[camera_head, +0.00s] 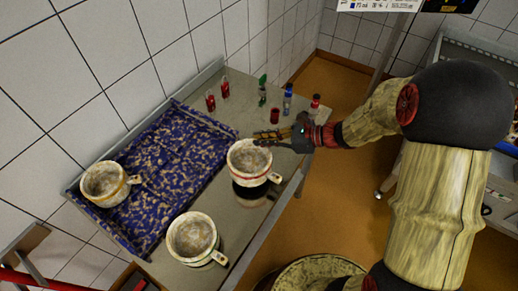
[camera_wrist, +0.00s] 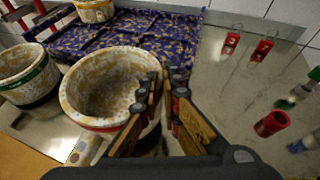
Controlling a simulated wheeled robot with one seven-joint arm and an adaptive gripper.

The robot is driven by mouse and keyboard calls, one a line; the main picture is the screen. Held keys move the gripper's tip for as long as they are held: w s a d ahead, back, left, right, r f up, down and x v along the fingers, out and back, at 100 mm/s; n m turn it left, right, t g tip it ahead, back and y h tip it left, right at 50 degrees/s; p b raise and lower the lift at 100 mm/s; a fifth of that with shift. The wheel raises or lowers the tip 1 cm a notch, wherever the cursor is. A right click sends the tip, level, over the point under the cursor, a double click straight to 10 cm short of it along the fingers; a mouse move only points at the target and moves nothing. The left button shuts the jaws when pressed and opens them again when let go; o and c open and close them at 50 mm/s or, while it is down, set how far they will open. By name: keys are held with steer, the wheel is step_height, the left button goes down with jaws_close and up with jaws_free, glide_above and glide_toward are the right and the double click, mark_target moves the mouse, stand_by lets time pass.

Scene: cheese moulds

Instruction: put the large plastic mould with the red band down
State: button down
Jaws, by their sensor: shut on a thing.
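The large plastic mould with the red band (camera_head: 249,165) is a mottled cream pot, roughly upright, at the right part of the table. It also shows in the wrist view (camera_wrist: 90,110), with its handle towards the near side. My gripper (camera_head: 268,138) is shut on its rim, on the far right side in the head view. In the wrist view my gripper (camera_wrist: 167,98) has its fingers either side of the mould's wall. A dark shadow lies below the mould, which appears to hang a little above the tabletop. Its underside is hidden.
A yellow-banded mould (camera_head: 104,184) stands on the blue patterned mat (camera_head: 185,145). A green-banded mould (camera_wrist: 30,85) stands near the table's front edge. Several small red, green and blue containers, including a red cup (camera_head: 275,115), stand at the back. Bare tabletop (camera_head: 240,215) lies below the held mould.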

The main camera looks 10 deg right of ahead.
mark_target(256, 167)
steer(key=shift+w+a+f, duration=0.15)
steer(key=shift+a+f, duration=0.15)
steer(key=shift+f, duration=0.1)
step_height(256, 167, down, 4)
steer(key=shift+w+a+r+b, duration=0.15)
steer(key=shift+b, duration=0.9)
steer(key=shift+r, duration=0.1)
steer(key=c, duration=2.5)
jaws_free()
steer(key=o, duration=0.5)
